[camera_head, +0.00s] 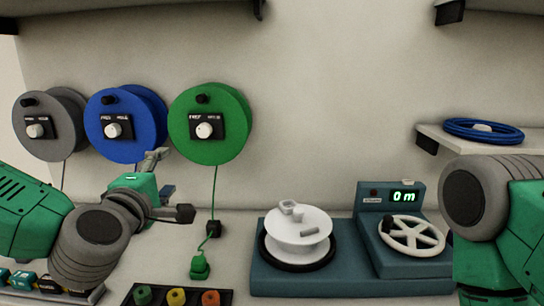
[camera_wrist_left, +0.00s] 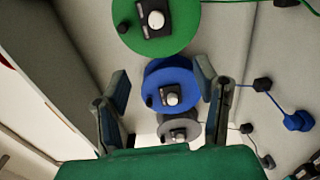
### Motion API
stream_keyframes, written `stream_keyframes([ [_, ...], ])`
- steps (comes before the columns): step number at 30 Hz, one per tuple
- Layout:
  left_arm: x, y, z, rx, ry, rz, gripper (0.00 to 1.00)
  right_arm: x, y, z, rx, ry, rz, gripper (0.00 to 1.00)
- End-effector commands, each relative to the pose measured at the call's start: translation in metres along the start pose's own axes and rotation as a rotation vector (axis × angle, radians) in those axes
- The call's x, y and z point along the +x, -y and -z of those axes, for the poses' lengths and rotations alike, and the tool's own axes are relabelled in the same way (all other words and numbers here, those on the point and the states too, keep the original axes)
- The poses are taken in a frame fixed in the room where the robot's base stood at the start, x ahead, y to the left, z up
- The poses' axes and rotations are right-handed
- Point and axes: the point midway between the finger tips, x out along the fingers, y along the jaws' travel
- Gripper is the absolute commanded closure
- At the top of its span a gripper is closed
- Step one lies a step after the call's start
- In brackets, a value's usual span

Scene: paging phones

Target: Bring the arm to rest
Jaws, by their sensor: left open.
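My left arm comes in from the left in the head view. Its gripper (camera_head: 170,187) is open, in front of the lower part of the blue and green wall reels. In the left wrist view the two fingers of the left gripper (camera_wrist_left: 163,92) stand wide apart with nothing between them. The blue reel (camera_wrist_left: 170,80) and grey reel (camera_wrist_left: 180,129) show beyond the gap. My right arm shows only as a green and grey link at the right edge; its gripper is out of view.
Grey (camera_head: 48,124), blue (camera_head: 125,124) and green (camera_head: 209,124) reels hang on the wall. A green cord with a plug (camera_head: 200,267) hangs down. A winder with a white spool (camera_head: 299,235) and handwheel (camera_head: 412,235) reads 0 m. A blue coil (camera_head: 484,130) lies on a shelf.

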Motion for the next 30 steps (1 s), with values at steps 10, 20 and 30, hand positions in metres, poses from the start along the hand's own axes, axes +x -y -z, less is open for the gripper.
stream_keyframes([
  [10,-0.011,0.075,-0.017,0.166,0.089,0.148,0.45,0.000,0.000,0.001,0.000,-0.001,0.000,1.00],
  [20,-0.054,0.196,-0.032,0.443,0.269,0.393,0.45,0.001,0.000,0.000,0.000,0.000,0.000,1.00],
  [30,-0.212,0.385,0.003,0.956,0.735,0.862,0.45,0.001,0.000,0.000,0.000,0.000,0.000,1.00],
])
